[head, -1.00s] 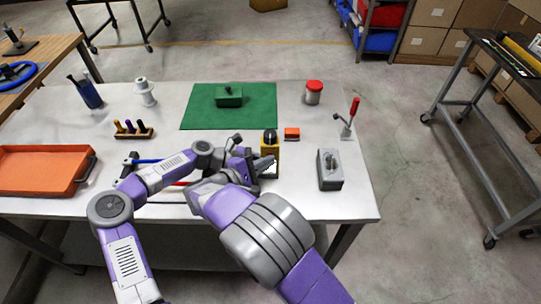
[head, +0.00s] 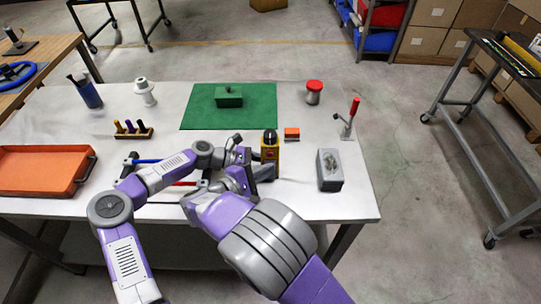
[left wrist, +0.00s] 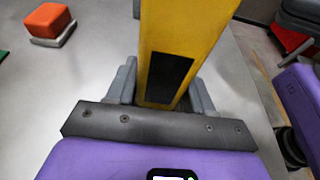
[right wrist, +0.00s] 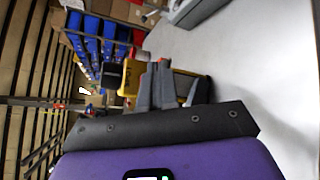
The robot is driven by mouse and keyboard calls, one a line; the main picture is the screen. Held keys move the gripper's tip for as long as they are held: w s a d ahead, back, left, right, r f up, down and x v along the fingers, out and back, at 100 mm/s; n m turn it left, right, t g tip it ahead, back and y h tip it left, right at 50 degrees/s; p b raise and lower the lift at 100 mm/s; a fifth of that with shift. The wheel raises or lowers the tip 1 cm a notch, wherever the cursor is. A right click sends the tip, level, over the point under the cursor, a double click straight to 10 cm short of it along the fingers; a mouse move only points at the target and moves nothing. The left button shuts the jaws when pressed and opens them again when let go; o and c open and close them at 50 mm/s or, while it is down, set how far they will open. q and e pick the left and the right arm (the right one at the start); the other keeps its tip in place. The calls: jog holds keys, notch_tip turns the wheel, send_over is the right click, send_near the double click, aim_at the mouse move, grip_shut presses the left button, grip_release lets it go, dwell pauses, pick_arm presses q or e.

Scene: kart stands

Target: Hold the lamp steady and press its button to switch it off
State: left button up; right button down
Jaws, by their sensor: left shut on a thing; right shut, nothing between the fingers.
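The lamp (head: 270,158) is a yellow block with a dark top, standing upright on the white table. My left gripper (head: 247,157) is shut on its body from the left; the left wrist view shows the yellow body (left wrist: 185,40) between both fingers. My right gripper (head: 258,173) is shut and empty, close to the front left of the lamp. In the right wrist view its fingers (right wrist: 158,85) overlap the lamp (right wrist: 130,80); I cannot tell whether they touch it. The button is not clearly seen, and I cannot tell if the lamp is lit.
An orange block (head: 292,133) lies just behind the lamp. A grey box (head: 330,171) stands to its right, with a red-handled lever (head: 351,115) beyond. A green mat (head: 203,117) lies behind. Tools with blue and red handles lie left, under my arms.

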jog(key=s, duration=0.4)
jog(key=shift+s+a, duration=0.15)
jog(key=shift+s, duration=0.2)
pick_arm(q)
jog(key=o, duration=1.1)
jog(key=shift+c, duration=0.2)
